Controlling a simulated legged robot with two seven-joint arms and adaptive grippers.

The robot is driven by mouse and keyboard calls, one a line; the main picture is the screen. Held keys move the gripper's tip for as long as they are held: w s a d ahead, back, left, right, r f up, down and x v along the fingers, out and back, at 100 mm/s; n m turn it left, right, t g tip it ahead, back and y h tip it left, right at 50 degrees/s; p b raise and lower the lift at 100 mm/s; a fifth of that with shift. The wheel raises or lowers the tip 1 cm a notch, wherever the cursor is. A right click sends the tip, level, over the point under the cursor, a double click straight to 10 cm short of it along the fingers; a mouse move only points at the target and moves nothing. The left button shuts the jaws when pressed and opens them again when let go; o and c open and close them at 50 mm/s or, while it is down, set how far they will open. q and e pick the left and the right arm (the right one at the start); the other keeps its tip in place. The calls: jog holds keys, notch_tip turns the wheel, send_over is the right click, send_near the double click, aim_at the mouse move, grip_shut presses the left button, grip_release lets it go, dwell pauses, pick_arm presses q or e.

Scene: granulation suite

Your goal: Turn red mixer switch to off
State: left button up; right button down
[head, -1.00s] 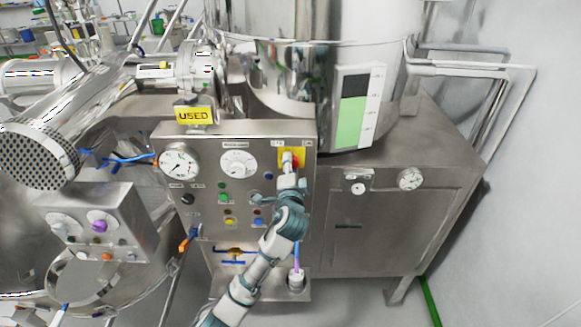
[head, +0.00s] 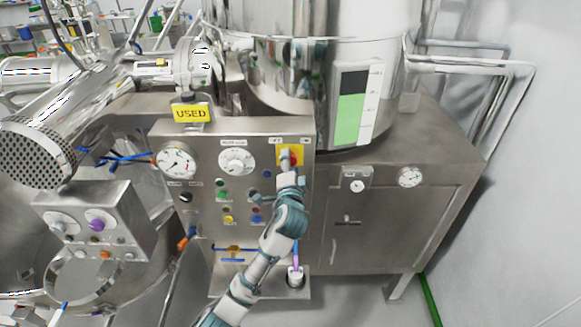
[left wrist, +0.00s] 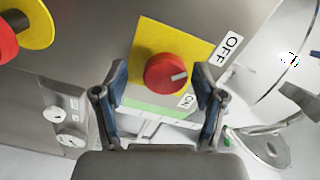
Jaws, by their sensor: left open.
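The red mixer switch (left wrist: 166,73) is a round knob with a white mark on a yellow plate (left wrist: 150,42). Its mark points right in the left wrist view, with the OFF label (left wrist: 231,48) at upper right and the ON label (left wrist: 186,100) below. In the head view, the switch (head: 296,157) is at the panel's upper right, partly hidden by my gripper. My left gripper (left wrist: 160,80) is open, with one finger on each side of the knob; I see gaps between fingers and knob. My right gripper is not in view.
The steel control panel (head: 262,135) also carries gauges, a dial (head: 237,160) and coloured buttons. A yellow USED sign (head: 191,112) stands on top. In the left wrist view, another red button (left wrist: 8,40) on yellow is at upper left. A large steel vessel (head: 270,75) stands behind.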

pick_arm(q)
jog(key=s, duration=1.1)
jog(key=shift+s, duration=0.4)
jog(key=shift+f, duration=0.15)
